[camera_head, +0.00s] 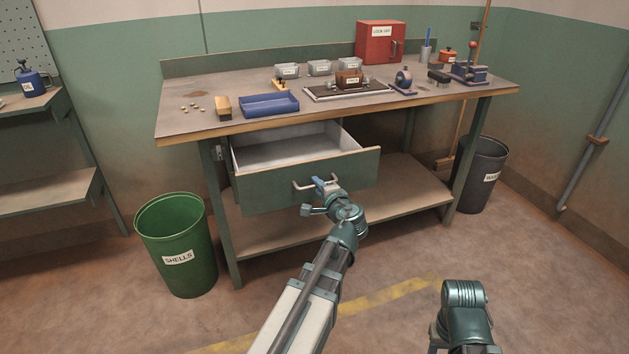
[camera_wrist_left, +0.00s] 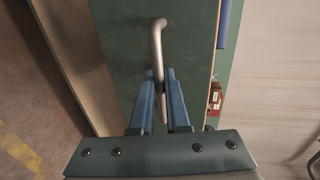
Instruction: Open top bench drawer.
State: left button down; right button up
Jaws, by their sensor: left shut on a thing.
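The bench drawer (camera_head: 262,192) under the left part of the workbench is pulled out, and its pale inside is visible and looks empty. It has a green front with a metal bar handle (camera_head: 301,186). My left gripper (camera_head: 325,184) is at the middle of the drawer front, shut on the handle. In the left wrist view the handle (camera_wrist_left: 157,45) runs between the two blue fingers (camera_wrist_left: 163,95). My right arm shows at the lower right of the head view; its gripper fingers cannot be made out.
The workbench top (camera_head: 225,125) carries a blue tray (camera_head: 268,105), small bins, a red box (camera_head: 379,42) and tools. A green bin (camera_head: 178,245) labelled SHELLS stands left of the bench, a dark bin (camera_head: 482,175) right. Floor in front is open.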

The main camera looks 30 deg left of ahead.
pick_arm(q)
jog(key=shift+d, duration=0.1)
jog(key=c, duration=1.2)
grip_release()
